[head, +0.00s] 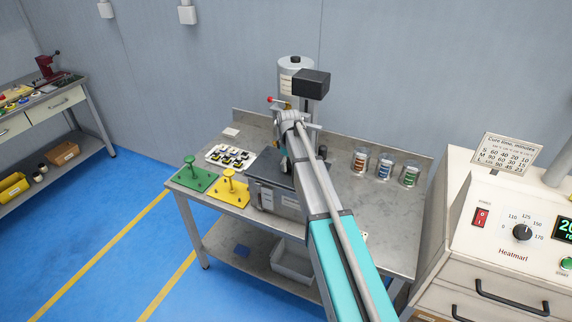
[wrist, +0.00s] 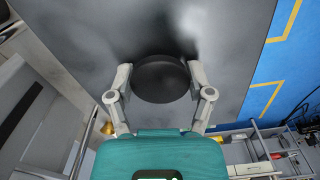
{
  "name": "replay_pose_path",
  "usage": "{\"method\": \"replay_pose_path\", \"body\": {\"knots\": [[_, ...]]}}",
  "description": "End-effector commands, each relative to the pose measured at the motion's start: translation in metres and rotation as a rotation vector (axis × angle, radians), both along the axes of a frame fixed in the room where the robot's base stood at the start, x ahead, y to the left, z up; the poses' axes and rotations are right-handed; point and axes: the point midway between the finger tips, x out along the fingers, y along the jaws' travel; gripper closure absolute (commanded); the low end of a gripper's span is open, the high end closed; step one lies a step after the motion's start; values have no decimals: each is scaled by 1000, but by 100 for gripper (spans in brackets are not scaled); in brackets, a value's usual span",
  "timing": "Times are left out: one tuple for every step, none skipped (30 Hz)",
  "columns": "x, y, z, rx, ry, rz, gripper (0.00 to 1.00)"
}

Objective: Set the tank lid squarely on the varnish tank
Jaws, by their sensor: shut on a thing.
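The varnish tank (head: 272,194) is a dark grey box with pale labels, standing at the front of the steel bench, partly behind my arm. In the wrist view, my gripper (wrist: 160,82) is shut on a round black knob (wrist: 160,77), with one finger on each side. A wide, dark grey metallic plate, which looks like the tank lid (wrist: 85,50), fills the view around the knob. I cannot tell whether the lid touches the rim or sits square.
A green plate (head: 187,179) and a yellow plate (head: 222,195), each with a post, stand left of the tank. A white tray of small parts (head: 230,157) lies behind them. Several spools (head: 384,168) stand at the right, near the oven (head: 510,222). A grey cylinder (head: 291,80) rises behind.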

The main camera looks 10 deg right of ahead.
Motion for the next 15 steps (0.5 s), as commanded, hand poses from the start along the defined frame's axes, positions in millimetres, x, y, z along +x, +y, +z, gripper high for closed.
{"method": "replay_pose_path", "body": {"knots": [[0,0,-2,0,0,0,94],[0,0,-2,0,0,0,94],[0,0,-3,0,0,0,94],[0,0,-3,0,0,0,94],[0,0,-4,0,0,0,94],[0,0,-4,0,0,0,94],[0,0,-5,0,0,0,94],[0,0,-5,0,0,0,94],[0,0,-4,0,0,0,25],[0,0,-4,0,0,0,20],[0,0,-4,0,0,0,14],[0,0,-4,0,0,0,7],[0,0,-4,0,0,0,1],[0,0,-4,0,0,0,0],[0,0,-4,0,0,0,0]]}}
